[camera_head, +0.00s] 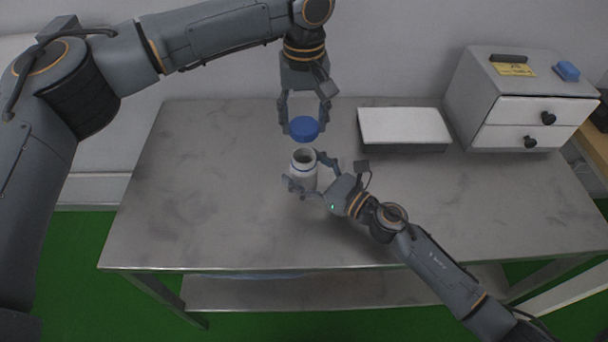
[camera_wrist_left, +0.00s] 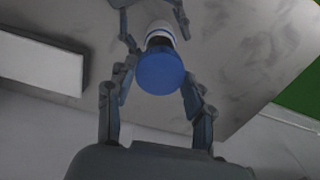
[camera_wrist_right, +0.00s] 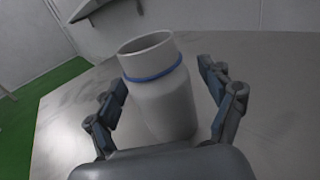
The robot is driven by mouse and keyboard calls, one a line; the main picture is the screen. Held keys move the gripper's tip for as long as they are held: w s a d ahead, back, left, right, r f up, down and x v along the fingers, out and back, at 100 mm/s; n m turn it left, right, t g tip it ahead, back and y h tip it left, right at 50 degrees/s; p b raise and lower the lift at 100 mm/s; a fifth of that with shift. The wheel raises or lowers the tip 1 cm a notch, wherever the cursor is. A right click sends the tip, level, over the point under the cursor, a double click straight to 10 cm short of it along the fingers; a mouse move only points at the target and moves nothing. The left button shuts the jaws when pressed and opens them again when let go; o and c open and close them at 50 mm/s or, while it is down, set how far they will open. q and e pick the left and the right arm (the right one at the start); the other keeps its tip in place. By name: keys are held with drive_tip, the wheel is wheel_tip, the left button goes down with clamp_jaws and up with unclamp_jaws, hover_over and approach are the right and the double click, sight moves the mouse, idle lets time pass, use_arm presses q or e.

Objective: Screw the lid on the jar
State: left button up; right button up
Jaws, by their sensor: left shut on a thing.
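The blue lid (camera_head: 304,129) is between the fingers of my left gripper (camera_head: 305,125), which is shut on it and points down. The lid is above the jar and apart from it. The white jar (camera_head: 303,173) stands on the table with its open mouth up and a blue ring at its neck. My right gripper (camera_head: 303,167) has a finger on either side of the jar; in the right wrist view, gaps show between the fingers and the jar (camera_wrist_right: 163,100). In the left wrist view the lid (camera_wrist_left: 160,71) covers part of the jar (camera_wrist_left: 160,32).
The grey table (camera_head: 200,200) is mostly clear on the left. A white-topped box (camera_head: 404,125) lies right of the lid. A two-drawer cabinet (camera_head: 485,95) stands at the back right, with a blue item (camera_head: 567,70) and a yellow label (camera_head: 514,70) on top.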

clamp_jaws()
use_arm(q)
hover_over(304, 148)
drive_tip(key=s, duration=0.2)
drive_tip(key=shift+a+f, duration=0.1)
drive_tip(key=shift+f, duration=2.4)
drive_tip(key=shift+s, duration=0.1)
drive_tip(key=shift+f, duration=0.85)
drive_tip(key=shift+f, duration=0.6)
